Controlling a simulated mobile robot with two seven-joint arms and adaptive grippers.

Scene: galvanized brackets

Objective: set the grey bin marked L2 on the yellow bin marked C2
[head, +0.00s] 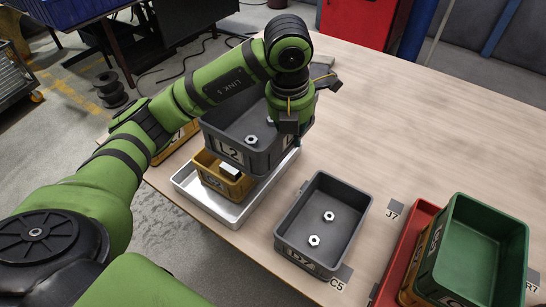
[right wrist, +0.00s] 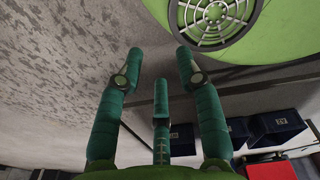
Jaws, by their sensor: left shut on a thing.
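The grey bin marked L2 (head: 230,151) hangs above the table's left side in the head view, with hex nuts inside. My left gripper (head: 289,122) is shut on its right-hand wall. Below it the yellow bin (head: 215,183) stands on a silver tray (head: 205,206); its label is too small to read surely. The grey bin overlaps the yellow bin's far part, and the near part shows open with a pale block inside. I cannot tell whether the two bins touch. My right gripper (right wrist: 160,65) shows only in the right wrist view, its fingers spread and empty.
Another grey bin (head: 287,240) with two nuts stands on the table by a C5 mark. Another yellow bin (head: 163,153) is partly behind my left arm. The table's far right is clear.

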